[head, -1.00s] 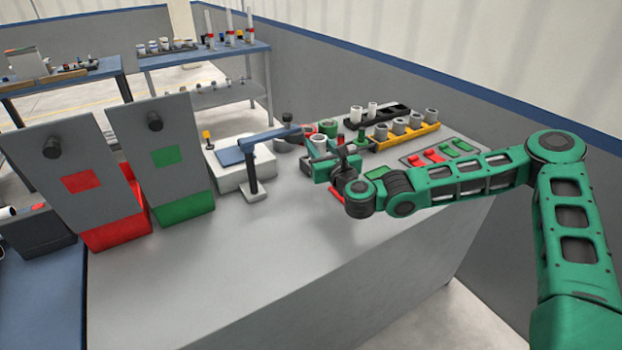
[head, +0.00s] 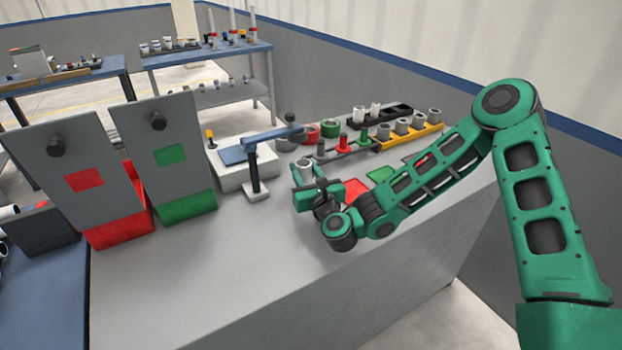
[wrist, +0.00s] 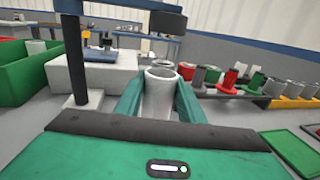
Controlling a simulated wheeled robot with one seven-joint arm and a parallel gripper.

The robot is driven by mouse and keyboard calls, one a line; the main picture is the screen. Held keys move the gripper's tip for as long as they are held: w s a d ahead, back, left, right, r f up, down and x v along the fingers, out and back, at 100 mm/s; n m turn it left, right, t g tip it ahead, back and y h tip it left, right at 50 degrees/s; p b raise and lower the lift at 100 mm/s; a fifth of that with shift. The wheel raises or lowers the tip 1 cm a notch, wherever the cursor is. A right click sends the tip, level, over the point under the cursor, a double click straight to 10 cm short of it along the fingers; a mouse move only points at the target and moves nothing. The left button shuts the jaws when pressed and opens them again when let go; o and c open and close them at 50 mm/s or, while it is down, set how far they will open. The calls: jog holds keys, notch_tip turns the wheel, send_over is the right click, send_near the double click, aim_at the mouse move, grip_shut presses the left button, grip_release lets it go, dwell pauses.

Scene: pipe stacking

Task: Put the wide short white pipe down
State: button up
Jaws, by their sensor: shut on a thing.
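My gripper (head: 304,187) is shut on a wide short white pipe (head: 305,168). The pipe is upright between the two green fingers, and its open top rim shows. In the wrist view the pipe (wrist: 159,95) stands between the fingertips (wrist: 160,100), its lower part hidden by my gripper. Just right of my gripper in the head view, a red pad (head: 355,188) and a green pad (head: 380,174) lie on the grey table (head: 240,270). Whether the pipe touches the table cannot be told.
A white block with a blue-armed press (head: 255,165) stands left of my gripper. Behind are red and green flanged spools (head: 343,143), a yellow rack of grey pipes (head: 410,137) and a black rack with white pipes (head: 375,113). Red and green bins (head: 187,207) stand further left. The front table is clear.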

jog(key=shift+f, duration=1.4)
jog(key=o, duration=1.1)
jog(key=v, duration=1.2)
jog(key=shift+w, duration=0.1)
